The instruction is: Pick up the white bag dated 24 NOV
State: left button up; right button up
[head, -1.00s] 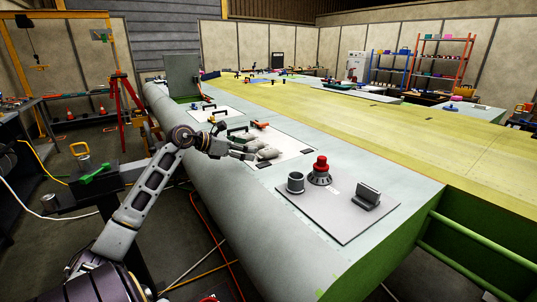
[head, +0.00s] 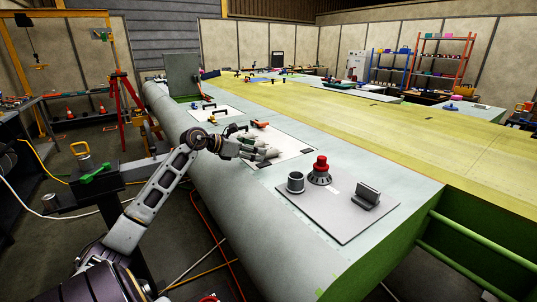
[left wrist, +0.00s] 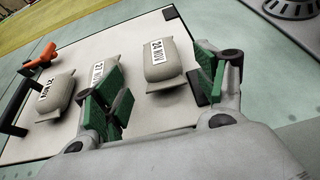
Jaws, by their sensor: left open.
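Three pale bags with printed date labels lie in a row on a white panel (left wrist: 139,110). The label on the right bag (left wrist: 166,65) shows NOV with a number that looks like 24. The middle bag (left wrist: 97,75) is partly hidden behind one finger; its number is hard to read. The left bag (left wrist: 55,98) also has a NOV label with an unclear number. My left gripper (left wrist: 157,88) is open and empty, with green finger pads. The right bag lies ahead between its fingers, not visibly gripped. In the head view the left gripper (head: 262,152) covers most of the bags.
An orange-handled tool (left wrist: 40,57) and a black handle (left wrist: 14,108) are beside the bags.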

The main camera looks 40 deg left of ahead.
aim_at(268, 149)
pick_arm(q)
jog(key=shift+w+d, duration=0.2)
jog(key=shift+w, duration=0.3)
jog(key=shift+w+d, duration=0.15)
jog(key=shift+w, duration=0.35)
jog(key=shift+w+d+p, duration=0.25)
jog(key=shift+w+p, duration=0.1)
jog(key=shift+w, duration=0.2)
jog(key=shift+x, duration=0.95)
jog(key=shift+f, duration=0.1)
pick_arm(e)
jog(key=shift+s+d, duration=0.3)
jog(key=shift+s, duration=0.2)
jog(key=shift+s+d, duration=0.3)
jog(key=shift+s, duration=0.2)
jog(key=shift+s, duration=0.1)
pick_arm(q)
jog(key=shift+c, duration=0.2)
jog(key=c, duration=1.1)
